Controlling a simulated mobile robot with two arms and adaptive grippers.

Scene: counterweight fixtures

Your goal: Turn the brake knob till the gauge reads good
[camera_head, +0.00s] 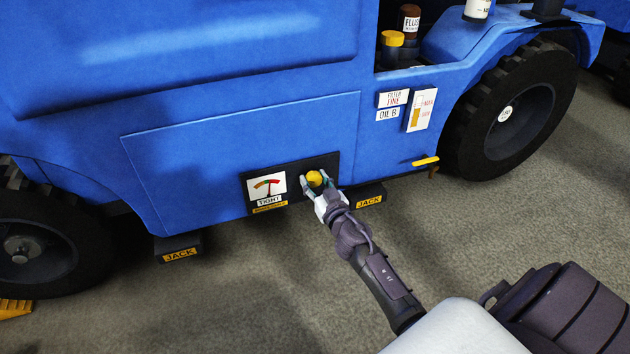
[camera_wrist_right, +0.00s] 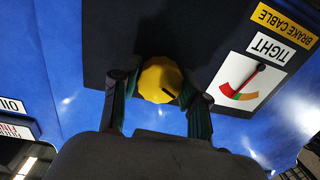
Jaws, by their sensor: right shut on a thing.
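The yellow brake knob (camera_head: 314,178) sits on a black panel (camera_head: 328,161) low on the blue vehicle's side. My right gripper (camera_head: 317,187) is shut on it, and in the right wrist view the fingers (camera_wrist_right: 158,92) stand on either side of the faceted knob (camera_wrist_right: 160,72), which has a dark mark. The gauge (camera_head: 266,184) is left of the knob, with a coloured arc, a needle and a sign reading TIGHT (camera_head: 269,201). In the right wrist view the gauge (camera_wrist_right: 248,80) appears upside down, its needle pointing toward the coloured arc. My left gripper is not in view.
Jack blocks (camera_head: 178,252) (camera_head: 368,201) jut out under the vehicle, on both sides of the panel. A tyre (camera_head: 512,110) and a small yellow handle (camera_head: 425,161) are to the right. Bottles (camera_head: 410,22) stand in the bay above.

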